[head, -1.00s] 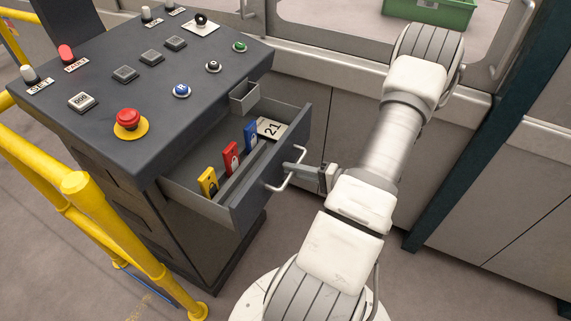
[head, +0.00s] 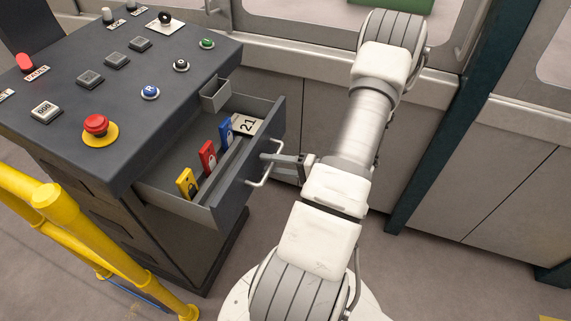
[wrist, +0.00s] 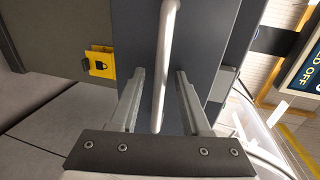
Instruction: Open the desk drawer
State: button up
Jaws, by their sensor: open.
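The desk drawer (head: 222,207) stands pulled out from the dark grey control desk (head: 75,95). Its bar handle (head: 262,172) is on the front panel. Inside lie a yellow tag (head: 187,183), a red tag (head: 208,155), a blue tag (head: 226,132) and a card marked 21 (head: 246,124). My gripper (head: 272,158) is at the handle from the right. In the wrist view, the handle (wrist: 164,70) runs between the two spread fingers of my gripper (wrist: 158,90), with gaps on both sides. The yellow tag (wrist: 100,65) also shows there.
Yellow railings (head: 95,245) stand at the left front of the desk. A grey panelled machine wall (head: 320,110) with a dark green post (head: 440,130) is behind my arm. A small open box (head: 215,95) is on the desk's side above the drawer.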

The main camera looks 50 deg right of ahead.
jog(key=p+v, duration=0.1)
jog(key=v, duration=1.6)
jog(key=shift+s, duration=0.2)
jog(key=shift+w, duration=0.1)
